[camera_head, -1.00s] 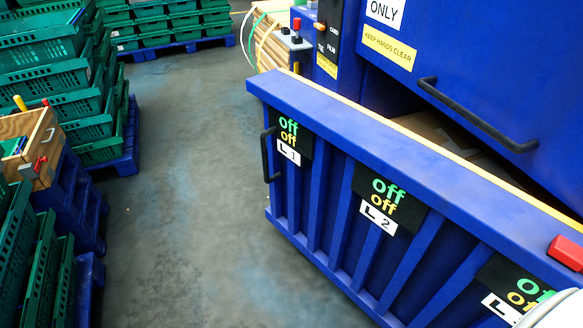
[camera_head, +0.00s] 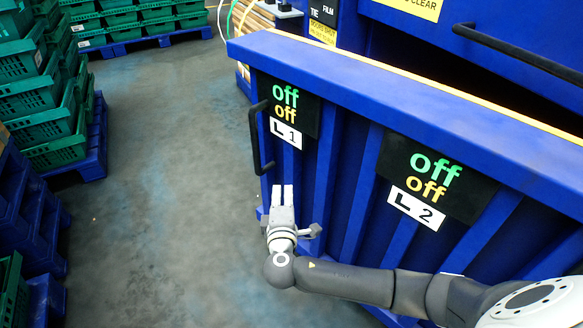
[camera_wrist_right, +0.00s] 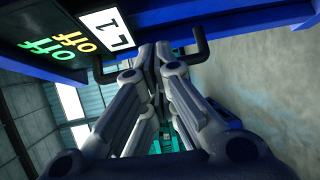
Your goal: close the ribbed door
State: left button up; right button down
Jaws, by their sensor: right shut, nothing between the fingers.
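The blue ribbed door (camera_head: 345,190) stands ajar, with a dark gap between its top rim and the blue machine behind. Its dark bar handle (camera_head: 255,140) is at the left end, beside the L1 label. My right gripper (camera_head: 283,188) is just below and right of the handle in the head view, fingers together and empty, pointing away from me. In the right wrist view the gripper fingers (camera_wrist_right: 158,70) reach toward the dark handle (camera_wrist_right: 203,45), which shows behind their tips; I cannot tell whether they touch it. My left gripper is not in view.
Stacked green crates (camera_head: 40,100) on blue pallets (camera_head: 95,150) line the left side and back. The grey floor (camera_head: 160,180) between them and the door is clear. A black handle (camera_head: 520,52) sits on the machine's upper panel.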

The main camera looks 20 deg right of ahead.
notch_tip(320, 180, up, 3)
jog(key=t, duration=0.1)
jog(key=b, duration=0.2)
send_near(292, 142)
jog(key=w+a, duration=0.2)
jog(key=w, duration=0.1)
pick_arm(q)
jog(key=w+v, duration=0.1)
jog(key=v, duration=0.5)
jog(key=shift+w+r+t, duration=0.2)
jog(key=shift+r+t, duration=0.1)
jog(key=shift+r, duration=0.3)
pick_arm(e)
jog(key=d, duration=0.1)
jog(key=w+d, duration=0.1)
jog(key=d, duration=0.1)
jog(key=shift+w+d+f+h, duration=0.15)
jog(key=shift+w+d+h, duration=0.1)
jog(key=shift+h, duration=0.05)
